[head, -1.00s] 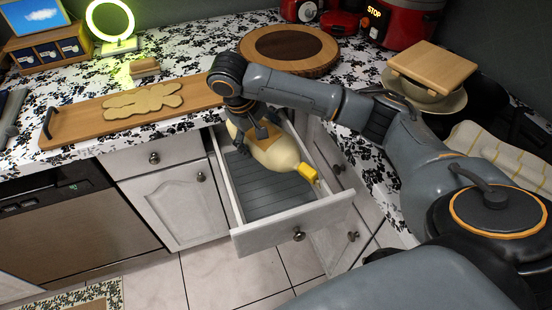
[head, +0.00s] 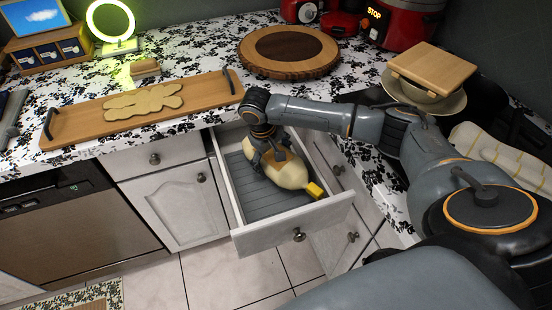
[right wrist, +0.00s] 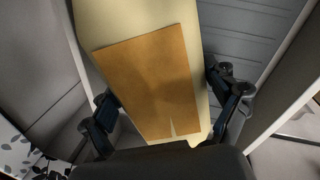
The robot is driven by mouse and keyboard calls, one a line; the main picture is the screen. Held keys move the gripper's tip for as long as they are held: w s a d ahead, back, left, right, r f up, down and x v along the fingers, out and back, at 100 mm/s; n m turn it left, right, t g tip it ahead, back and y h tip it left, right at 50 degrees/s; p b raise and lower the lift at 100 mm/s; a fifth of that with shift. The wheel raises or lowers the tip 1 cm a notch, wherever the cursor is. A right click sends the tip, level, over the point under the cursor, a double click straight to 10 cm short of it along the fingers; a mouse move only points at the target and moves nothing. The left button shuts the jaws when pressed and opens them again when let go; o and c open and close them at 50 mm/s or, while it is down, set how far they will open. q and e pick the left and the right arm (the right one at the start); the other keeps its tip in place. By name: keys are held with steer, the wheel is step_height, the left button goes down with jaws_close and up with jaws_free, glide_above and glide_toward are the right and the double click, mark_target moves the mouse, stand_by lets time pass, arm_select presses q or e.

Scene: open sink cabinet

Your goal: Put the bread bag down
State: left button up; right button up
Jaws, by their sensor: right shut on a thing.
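The bread bag (head: 284,171) is cream coloured with a brown label and a yellow end. In the head view it lies at a slant inside the open drawer (head: 236,206), with its yellow end toward the front right. My right gripper (head: 268,158) is over it from above, with fingers on both sides. In the right wrist view the bag (right wrist: 190,24) with its brown label fills the middle, and my right gripper (right wrist: 168,112) has one finger on each side of it. I cannot tell whether the bag's underside touches the drawer floor. My left gripper is not in view.
The drawer's front panel (head: 297,226) sticks out over the tiled floor. The grey slatted drawer floor is bare at the left and front. On the counter are a wooden tray (head: 90,120) with flat dough, a round wooden board (head: 290,50) and a bowl with a board on top (head: 432,68).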

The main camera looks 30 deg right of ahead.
steer(key=shift+d+r+y, duration=0.2)
steer(key=shift+d+y, duration=0.4)
steer(key=shift+y, duration=0.6)
steer(key=shift+a+f+p, duration=0.2)
steer(key=shift+f+p, duration=0.1)
steer(key=shift+f, duration=0.55)
steer(key=o, duration=1.4)
steer(key=shift+f, duration=0.1)
step_height(320, 180, up, 12)
steer(key=shift+r, duration=0.1)
